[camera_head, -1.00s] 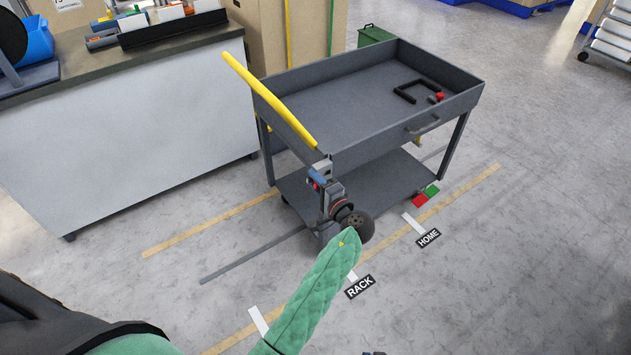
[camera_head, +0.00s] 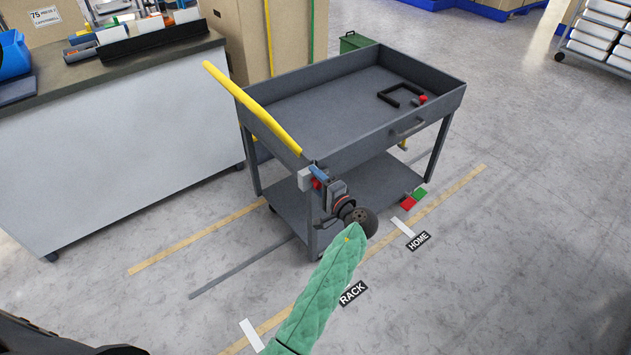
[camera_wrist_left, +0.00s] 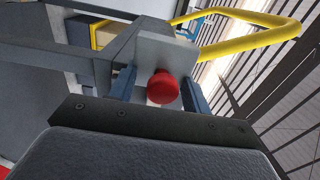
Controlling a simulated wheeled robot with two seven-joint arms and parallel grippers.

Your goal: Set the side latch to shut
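A red round knob (camera_wrist_left: 163,88) sits on a grey plate (camera_wrist_left: 168,55) at the cart's near corner, below the yellow handle. I take it to be the side latch. My left gripper (camera_head: 318,174), with blue fingertips, is at that corner. In the left wrist view its two blue fingers (camera_wrist_left: 160,91) stand on either side of the knob, with a visible gap to each, so it is open around the knob. In the head view the knob is mostly hidden by the gripper. My right gripper is out of view.
The grey cart (camera_head: 310,100) holds a black bracket (camera_head: 400,94) and a small red-topped part (camera_head: 423,99). Red (camera_head: 409,203) and green (camera_head: 420,193) patches show by its lower shelf. A white-sided workbench (camera_head: 110,150) is left. Floor labels read RACK (camera_head: 352,293) and HOME (camera_head: 419,241).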

